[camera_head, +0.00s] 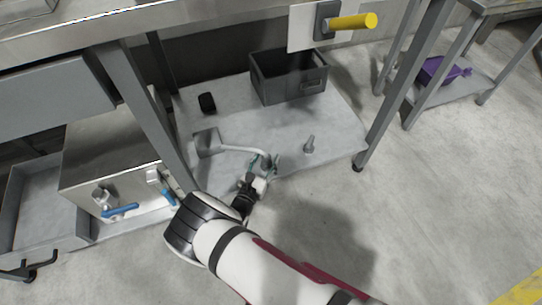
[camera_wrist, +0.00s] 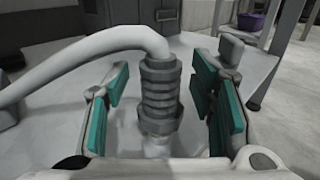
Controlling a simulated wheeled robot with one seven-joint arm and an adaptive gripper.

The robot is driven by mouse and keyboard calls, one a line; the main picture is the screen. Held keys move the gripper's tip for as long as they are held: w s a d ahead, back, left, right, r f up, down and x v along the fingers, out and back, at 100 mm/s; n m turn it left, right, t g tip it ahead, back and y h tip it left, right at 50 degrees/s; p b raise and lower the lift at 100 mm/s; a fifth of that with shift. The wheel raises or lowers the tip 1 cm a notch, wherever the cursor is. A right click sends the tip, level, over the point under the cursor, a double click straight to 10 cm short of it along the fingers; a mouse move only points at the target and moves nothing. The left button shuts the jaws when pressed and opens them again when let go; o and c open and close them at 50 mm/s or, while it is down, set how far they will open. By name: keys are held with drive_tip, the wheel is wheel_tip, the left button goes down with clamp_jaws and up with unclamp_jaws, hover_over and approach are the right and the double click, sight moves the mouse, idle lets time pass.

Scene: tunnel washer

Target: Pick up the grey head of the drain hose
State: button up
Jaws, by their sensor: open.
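The grey ribbed head of the drain hose (camera_wrist: 160,90) stands upright between the two teal-padded fingers of my gripper (camera_wrist: 162,108) in the wrist view. There is a visible gap on both sides of it, so the gripper is open around the head and not closed on it. The pale hose (camera_wrist: 85,62) bends over from the top of the head and runs to the left. In the head view, my gripper (camera_head: 264,166) is at the front of the low shelf, at the end of the hose (camera_head: 240,149). The head is partly hidden there by the fingers.
The low shelf (camera_head: 335,130) also holds a grey crate (camera_head: 262,88), a small black cylinder (camera_head: 207,102) and a grey upright fitting (camera_head: 309,145). A table leg (camera_head: 400,85) stands to the right. A metal box with blue-handled valves (camera_head: 110,165) is to the left.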

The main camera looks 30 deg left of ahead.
clamp_jaws()
drive_tip(key=shift+r, duration=0.1)
idle(0.3)
